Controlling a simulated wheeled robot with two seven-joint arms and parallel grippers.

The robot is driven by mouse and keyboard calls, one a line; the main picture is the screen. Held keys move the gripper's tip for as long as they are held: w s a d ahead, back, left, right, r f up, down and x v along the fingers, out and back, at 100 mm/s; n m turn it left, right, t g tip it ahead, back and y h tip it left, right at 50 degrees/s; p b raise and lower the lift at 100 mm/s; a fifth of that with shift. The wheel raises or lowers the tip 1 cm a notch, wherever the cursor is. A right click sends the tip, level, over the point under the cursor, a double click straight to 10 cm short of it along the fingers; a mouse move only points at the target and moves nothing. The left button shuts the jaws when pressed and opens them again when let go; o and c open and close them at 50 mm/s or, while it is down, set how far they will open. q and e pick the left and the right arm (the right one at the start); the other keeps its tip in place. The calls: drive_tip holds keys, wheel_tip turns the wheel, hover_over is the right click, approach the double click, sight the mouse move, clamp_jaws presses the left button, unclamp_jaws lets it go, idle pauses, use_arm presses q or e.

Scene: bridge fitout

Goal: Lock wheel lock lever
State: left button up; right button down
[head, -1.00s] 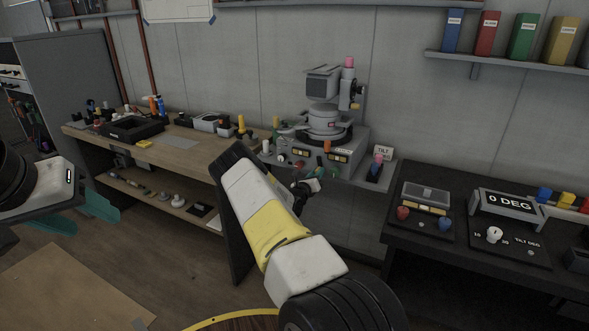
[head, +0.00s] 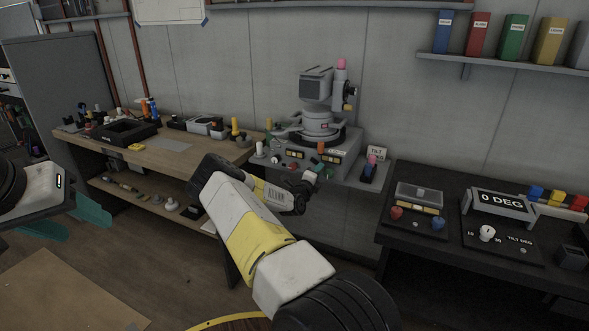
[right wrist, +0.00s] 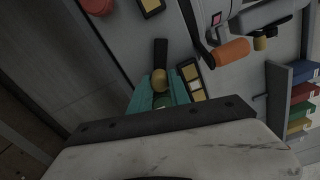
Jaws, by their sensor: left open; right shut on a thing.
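In the right wrist view the teal fingers of my right gripper (right wrist: 160,92) are closed around a small lever with a brass ball knob (right wrist: 160,78). A black bar (right wrist: 160,52) extends beyond the knob on the grey console face. I cannot tell for sure whether this is the wheel lock lever. In the head view my right gripper (head: 316,174) is at the front of the grey console (head: 340,172), partly hidden by its own wrist. My left gripper (head: 68,222) is open and empty at the far left, away from the console.
An orange-handled lever (right wrist: 232,51) sits close to my right gripper. A grey instrument (head: 318,105) stands on the console. A wooden workbench (head: 170,146) with several small items is left.

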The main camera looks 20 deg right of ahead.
drive_tip(key=shift+s+r+n, duration=0.15)
drive_tip(key=shift+r+n, duration=0.1)
drive_tip(key=shift+n, duration=0.55)
drive_tip(key=shift+d, duration=0.1)
drive_tip(key=c, duration=1.2)
unclamp_jaws()
drive_tip(key=shift+r, duration=0.1)
drive_tip(key=v, duration=0.8)
